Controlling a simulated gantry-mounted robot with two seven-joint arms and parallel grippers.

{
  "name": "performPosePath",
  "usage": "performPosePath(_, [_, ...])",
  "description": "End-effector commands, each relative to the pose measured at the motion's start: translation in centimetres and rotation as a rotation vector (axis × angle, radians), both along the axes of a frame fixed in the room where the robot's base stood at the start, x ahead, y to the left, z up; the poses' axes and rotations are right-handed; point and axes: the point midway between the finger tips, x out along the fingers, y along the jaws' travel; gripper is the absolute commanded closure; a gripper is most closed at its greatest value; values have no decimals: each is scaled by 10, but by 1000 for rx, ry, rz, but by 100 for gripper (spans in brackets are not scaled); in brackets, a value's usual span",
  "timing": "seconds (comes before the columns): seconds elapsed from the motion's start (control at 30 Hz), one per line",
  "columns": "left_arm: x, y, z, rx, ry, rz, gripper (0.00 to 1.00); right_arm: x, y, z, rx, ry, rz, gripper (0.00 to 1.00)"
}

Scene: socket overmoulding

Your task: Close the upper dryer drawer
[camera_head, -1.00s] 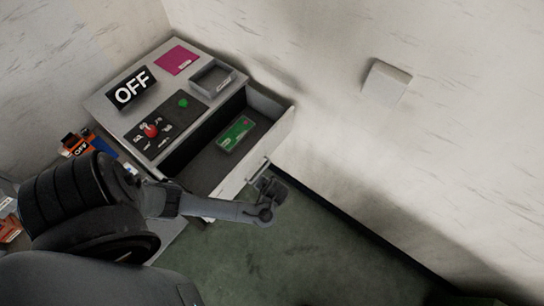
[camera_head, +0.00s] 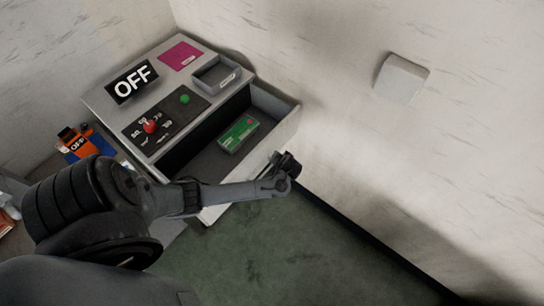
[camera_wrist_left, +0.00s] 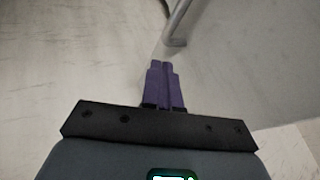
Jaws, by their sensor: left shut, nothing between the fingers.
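The upper dryer drawer (camera_head: 272,102) stands open from the grey dryer cabinet (camera_head: 93,103) in the head view. A green box (camera_head: 238,133) with a red spot lies inside it. My left gripper (camera_head: 287,163) is in front of the drawer's front panel, near its right end. In the left wrist view its purple fingers (camera_wrist_left: 164,82) are shut together with nothing between them. A metal handle (camera_wrist_left: 178,28) on a pale grey panel (camera_wrist_left: 240,70) shows just beyond the fingertips; I cannot tell whether they touch. In the head view my arm hides part of the drawer front and the handle. My right gripper is not seen.
The cabinet top carries an OFF sign (camera_head: 132,82), a magenta label (camera_head: 181,55), a small grey tray (camera_head: 216,75) and a control panel with a red knob (camera_head: 150,126). A wall (camera_head: 330,110) stands close on the right. Green floor (camera_head: 260,250) is open in front.

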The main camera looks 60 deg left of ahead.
Motion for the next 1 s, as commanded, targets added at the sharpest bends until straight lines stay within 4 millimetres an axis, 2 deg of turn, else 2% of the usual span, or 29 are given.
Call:
performPosePath(0.1, [-7, 16, 2, 1, 0, 0, 100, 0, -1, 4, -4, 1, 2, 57])
performPosePath(0.3, [-12, 33, 2, 1, -1, 1, 100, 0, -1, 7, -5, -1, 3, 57])
performPosePath(1.0, [-10, 39, 1, 0, -1, -14, 100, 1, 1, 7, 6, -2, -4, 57])
